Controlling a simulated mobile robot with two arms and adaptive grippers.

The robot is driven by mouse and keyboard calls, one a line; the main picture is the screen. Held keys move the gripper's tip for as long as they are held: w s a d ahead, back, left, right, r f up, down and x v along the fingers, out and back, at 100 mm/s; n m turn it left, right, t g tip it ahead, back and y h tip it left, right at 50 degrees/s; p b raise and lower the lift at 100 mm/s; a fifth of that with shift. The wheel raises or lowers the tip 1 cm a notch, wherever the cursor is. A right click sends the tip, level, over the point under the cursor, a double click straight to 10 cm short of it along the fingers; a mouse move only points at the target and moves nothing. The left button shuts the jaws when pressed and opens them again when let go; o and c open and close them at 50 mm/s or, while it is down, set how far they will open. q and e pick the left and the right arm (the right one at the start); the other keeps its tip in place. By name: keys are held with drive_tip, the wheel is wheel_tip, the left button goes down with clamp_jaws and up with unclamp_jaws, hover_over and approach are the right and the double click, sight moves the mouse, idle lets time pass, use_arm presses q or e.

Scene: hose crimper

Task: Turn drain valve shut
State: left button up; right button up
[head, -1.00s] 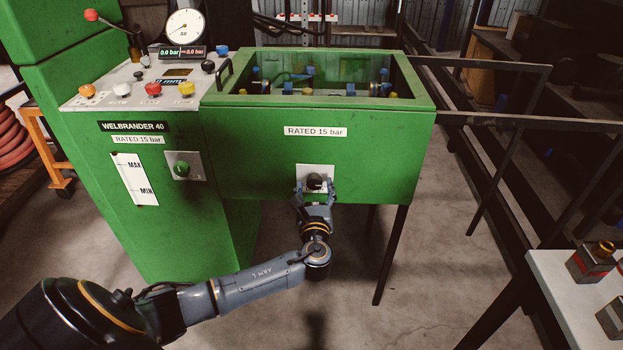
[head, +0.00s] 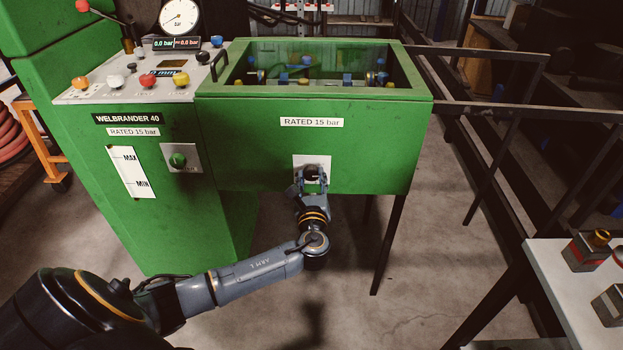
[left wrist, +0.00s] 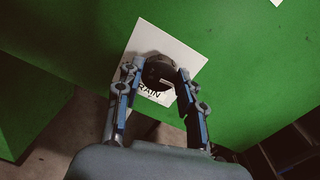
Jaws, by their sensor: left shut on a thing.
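The drain valve is a dark round knob (head: 311,173) on a white plate (head: 325,162) on the front of the green tank, under its "RATED 15 bar" label. In the left wrist view the black knob (left wrist: 159,71) has a pale mark on its face, and the plate shows part of the word "DRAIN". My left gripper (head: 312,182) is shut on the knob, one finger on each side. It also shows in the left wrist view (left wrist: 157,80), rolled relative to the plate. The fingers hide part of the lettering. My right gripper is out of view.
The control panel (head: 105,88) with coloured knobs and a gauge (head: 180,17) stands at left; its display reads 0.0 bar. A white table (head: 560,290) with metal blocks is at right. Dark rails run behind it.

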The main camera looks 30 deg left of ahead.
use_arm(q)
drive_tip(key=n, duration=0.3)
drive_tip(key=shift+n, duration=0.8)
drive_tip(key=shift+n+h+b, duration=0.3)
drive_tip(key=shift+n+b, duration=0.1)
drive_tip(key=shift+n, duration=0.4)
drive_tip(key=n+b, duration=0.1)
drive_tip(key=n, duration=0.3)
drive_tip(key=n+b, duration=0.2)
drive_tip(key=n, duration=0.3)
drive_tip(key=shift+s+a+f+h, duration=0.1)
drive_tip(key=shift+a+h, duration=0.1)
drive_tip(key=shift+h, duration=0.1)
drive_tip(key=shift+n+b, duration=0.45)
drive_tip(key=shift+n, duration=0.45)
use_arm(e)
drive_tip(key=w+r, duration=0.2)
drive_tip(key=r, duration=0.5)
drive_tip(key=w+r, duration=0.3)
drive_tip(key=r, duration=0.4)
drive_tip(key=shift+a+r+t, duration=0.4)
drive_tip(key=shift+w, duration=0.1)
use_arm(q)
drive_tip(key=o, duration=1.2)
drive_tip(key=shift+c, duration=0.2)
